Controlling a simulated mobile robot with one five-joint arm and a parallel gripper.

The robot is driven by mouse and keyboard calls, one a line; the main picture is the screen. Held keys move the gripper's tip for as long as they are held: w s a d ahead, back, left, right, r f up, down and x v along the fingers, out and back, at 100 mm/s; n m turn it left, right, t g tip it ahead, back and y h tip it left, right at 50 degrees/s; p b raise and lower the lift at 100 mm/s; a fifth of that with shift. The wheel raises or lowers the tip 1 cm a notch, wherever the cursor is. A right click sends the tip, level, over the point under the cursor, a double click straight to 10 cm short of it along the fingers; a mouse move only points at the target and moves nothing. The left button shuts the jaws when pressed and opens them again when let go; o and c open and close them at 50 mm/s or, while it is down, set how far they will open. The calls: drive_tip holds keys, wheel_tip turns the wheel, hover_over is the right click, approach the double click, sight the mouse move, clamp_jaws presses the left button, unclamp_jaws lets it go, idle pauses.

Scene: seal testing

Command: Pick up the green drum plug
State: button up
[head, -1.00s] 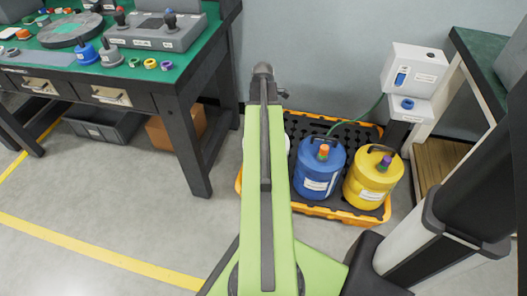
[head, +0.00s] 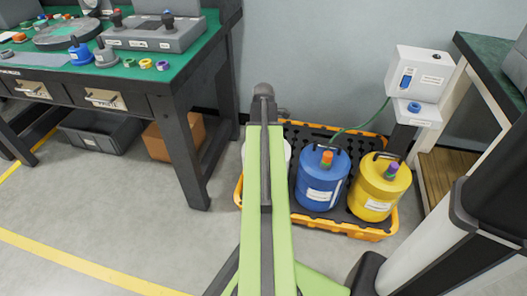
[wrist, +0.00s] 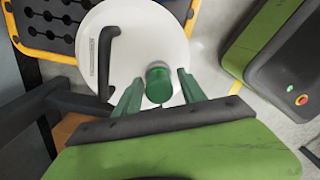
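The green drum plug (wrist: 158,86) is a short round cap standing on the white drum (wrist: 118,40) in the wrist view. My gripper (wrist: 160,77) is open, with one green finger on each side of the plug. Small gaps seem to show between plug and fingers, so it does not look gripped. In the head view only an edge of the white drum (head: 288,150) shows beside my arm. The plug and the gripper are hidden there behind the arm.
A yellow-edged spill tray (head: 345,229) also holds a blue drum (head: 318,182) with an orange-topped plug and a yellow drum (head: 376,190) with a purple plug. A workbench (head: 185,120) stands left. A white dispenser (head: 418,75) stands at the right. The drum's black handle (wrist: 106,60) is left of the plug.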

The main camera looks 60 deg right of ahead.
clamp_jaws()
